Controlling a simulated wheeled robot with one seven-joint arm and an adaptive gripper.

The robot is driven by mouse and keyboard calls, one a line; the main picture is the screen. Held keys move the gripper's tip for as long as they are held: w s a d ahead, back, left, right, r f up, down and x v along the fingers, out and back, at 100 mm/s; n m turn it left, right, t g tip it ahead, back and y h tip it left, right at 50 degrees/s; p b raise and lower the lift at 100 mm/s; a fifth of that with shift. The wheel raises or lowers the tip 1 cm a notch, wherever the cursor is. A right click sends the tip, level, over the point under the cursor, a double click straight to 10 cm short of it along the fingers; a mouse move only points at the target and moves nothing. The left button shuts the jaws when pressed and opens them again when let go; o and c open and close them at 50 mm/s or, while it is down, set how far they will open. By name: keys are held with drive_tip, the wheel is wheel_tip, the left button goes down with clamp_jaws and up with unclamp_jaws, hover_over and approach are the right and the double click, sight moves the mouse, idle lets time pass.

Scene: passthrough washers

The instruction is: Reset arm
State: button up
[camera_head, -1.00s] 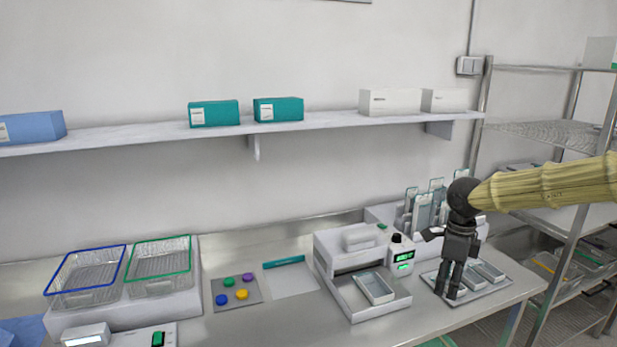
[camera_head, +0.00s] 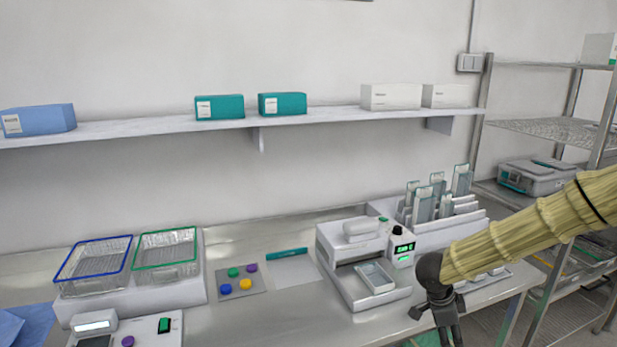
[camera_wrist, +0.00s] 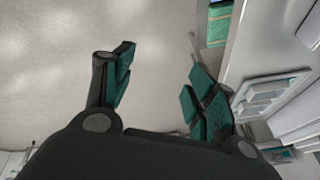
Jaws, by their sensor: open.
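My gripper (camera_head: 447,330) is at the lower right of the head view, at the end of my yellow-sleeved arm. It hangs down in front of the bench's right front part, and its tips run toward the bottom edge of the picture. In the wrist view my gripper (camera_wrist: 160,90) shows two dark fingers with green pads, spread wide apart with nothing between them. Below the fingers is pale floor (camera_wrist: 155,40). A tray with pale pieces (camera_wrist: 268,95) lies to the right of the fingers, apart from them.
The steel bench (camera_head: 250,315) holds a blue-rimmed basket (camera_head: 95,268), a green-rimmed basket (camera_head: 166,253), a mat with coloured caps (camera_head: 240,284) and a white device (camera_head: 340,245) with a tray. A rack of upright plates (camera_head: 425,207) stands behind my arm. Wire shelving (camera_head: 560,130) is at right.

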drive_tip(key=s+a+f+n+t+b, duration=0.1)
drive_tip(key=s+a+f+n, duration=0.1)
drive_tip(key=s+f+n, duration=0.35)
drive_tip(key=s+a+f+n+t+b, duration=0.1)
drive_tip(key=s+a+f+n, duration=0.15)
drive_tip(key=f, duration=0.65)
drive_tip(key=s+a+f+n+t+b, duration=0.1)
drive_tip(key=s+f+n, duration=0.2)
drive_tip(key=s+f, duration=0.35)
drive_tip(key=s+a+f+n+g+y, duration=0.1)
drive_tip(key=s+a+f+n, duration=0.1)
drive_tip(key=s, duration=0.6)
drive_tip(key=s+a+f+n+g+y+b, duration=0.1)
drive_tip(key=s+a+f+n+y, duration=0.1)
drive_tip(key=s, duration=0.6)
drive_tip(key=s+a+f+n+g+y+b, duration=0.1)
drive_tip(key=s+a+f+n+g, duration=0.1)
drive_tip(key=s+f+n, duration=0.3)
drive_tip(key=s+a+f, duration=0.1)
drive_tip(key=s+f, duration=0.1)
drive_tip(key=s, duration=0.1)
drive_tip(key=shift+a+f+y, duration=0.2)
drive_tip(key=shift+a+y, duration=0.1)
